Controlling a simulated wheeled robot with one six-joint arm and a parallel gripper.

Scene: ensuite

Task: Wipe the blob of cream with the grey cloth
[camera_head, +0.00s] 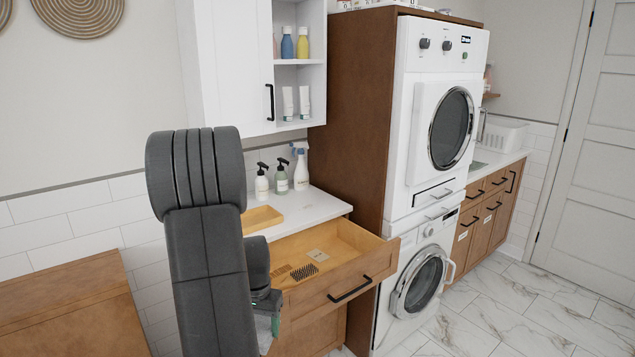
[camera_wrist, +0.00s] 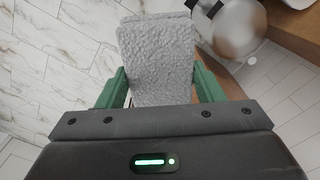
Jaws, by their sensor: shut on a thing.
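My gripper (camera_wrist: 160,88) is shut on the grey cloth (camera_wrist: 158,55), which shows as a folded, rough-textured pad between the green fingers in the wrist view. In the head view my gripper (camera_head: 272,325) is low beside the open drawer, mostly hidden behind my dark arm. A small part of the cloth (camera_head: 264,332) shows there.
An open wooden drawer (camera_head: 335,288) holds a brush (camera_head: 304,272) and other small items. Behind it, a white counter (camera_head: 325,207) carries a wooden tray (camera_head: 262,219), pump bottles and a spray bottle (camera_head: 301,168). Stacked white machines (camera_head: 402,200) stand right. The marble floor (camera_head: 520,310) is clear at right.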

